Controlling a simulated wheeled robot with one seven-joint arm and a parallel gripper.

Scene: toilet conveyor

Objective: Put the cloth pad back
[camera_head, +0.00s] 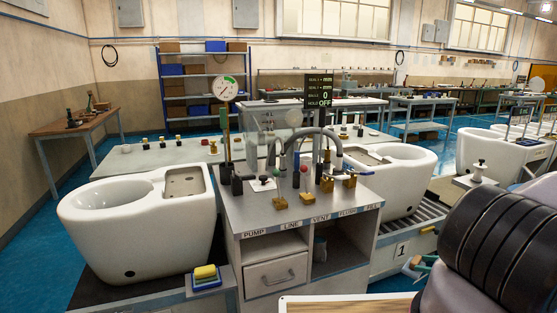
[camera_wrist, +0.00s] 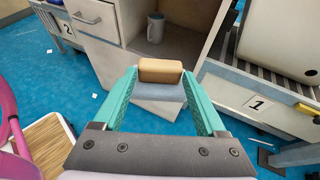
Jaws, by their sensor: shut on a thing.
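My gripper (camera_wrist: 160,88) has teal fingers and is shut on a small block with a tan face and a grey-blue part, which looks like the cloth pad (camera_wrist: 160,71). The pad is held in the air over the blue floor, in front of the workbench. In the head view my gripper (camera_head: 418,266) shows only as small teal parts at lower right, beside my dark arm; the pad is hard to make out there.
The workbench (camera_head: 270,235) has valves on top, a drawer and an open shelf with a mug (camera_wrist: 155,28). White toilets (camera_head: 140,230) stand either side. A conveyor (camera_wrist: 262,92) is at right.

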